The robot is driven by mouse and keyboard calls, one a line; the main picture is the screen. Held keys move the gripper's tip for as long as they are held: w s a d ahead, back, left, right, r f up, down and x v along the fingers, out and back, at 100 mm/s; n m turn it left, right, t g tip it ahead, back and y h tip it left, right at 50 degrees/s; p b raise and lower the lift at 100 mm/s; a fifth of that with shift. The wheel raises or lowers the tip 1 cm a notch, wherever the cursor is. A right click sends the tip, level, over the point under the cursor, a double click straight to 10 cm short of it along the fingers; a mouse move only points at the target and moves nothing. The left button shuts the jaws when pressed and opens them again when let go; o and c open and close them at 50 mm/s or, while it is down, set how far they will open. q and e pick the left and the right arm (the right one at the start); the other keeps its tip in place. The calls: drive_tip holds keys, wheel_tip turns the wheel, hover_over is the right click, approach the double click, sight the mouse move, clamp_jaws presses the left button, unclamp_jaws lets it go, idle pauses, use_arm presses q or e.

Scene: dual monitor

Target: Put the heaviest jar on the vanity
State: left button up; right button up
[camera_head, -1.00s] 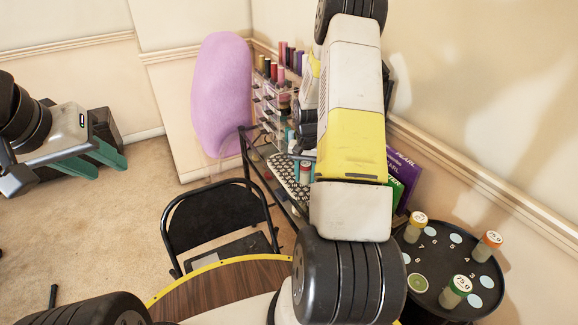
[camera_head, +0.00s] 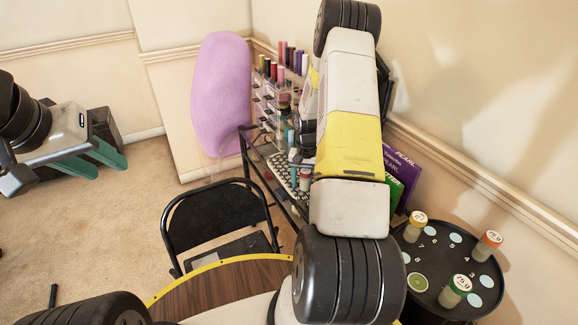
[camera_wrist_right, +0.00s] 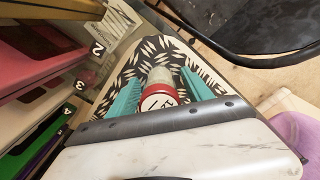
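A jar with a red-rimmed lid (camera_wrist_right: 160,98) is between the teal fingers of my right gripper (camera_wrist_right: 160,84). Gaps show beside the jar's body, and the fingers look open around it. Behind it is the black-and-white patterned top of the vanity (camera_wrist_right: 210,80). In the head view this jar (camera_head: 305,182) shows just left of my right arm, over the vanity. Three other jars, yellow-lidded (camera_head: 417,227), orange-lidded (camera_head: 487,245) and green-lidded (camera_head: 457,291), stand on a round black table (camera_head: 440,262). My left gripper (camera_head: 98,165) is open and empty at the left.
A black chair (camera_head: 215,215) stands before the vanity. A drawer rack with bottles (camera_head: 270,100) and a large pink cushion-like shape (camera_head: 222,95) are at the back. Purple and green boxes (camera_head: 402,175) lean by the wall.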

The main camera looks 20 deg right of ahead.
wheel_tip(320, 180, up, 12)
drive_tip(key=shift+r, duration=0.2)
drive_tip(key=s+a+r+n+t, duration=0.25)
drive_tip(key=a+r, duration=0.25)
drive_tip(key=r, duration=0.7)
drive_tip(key=s+a+r+n+t, duration=0.1)
drive_tip(key=s+a+r, duration=0.3)
drive_tip(key=s, duration=0.3)
drive_tip(key=s+a+r+n+t+y, duration=0.1)
drive_tip(key=s+a+r+n, duration=0.1)
drive_tip(key=s+a+r, duration=0.2)
drive_tip(key=s+a+r+n+t+y, duration=0.1)
drive_tip(key=s+a+r, duration=0.4)
drive_tip(key=s, duration=0.5)
drive_tip(key=shift+s+r+t, duration=0.35)
drive_tip(key=shift+s+r, duration=0.05)
drive_tip(key=shift+r, duration=0.25)
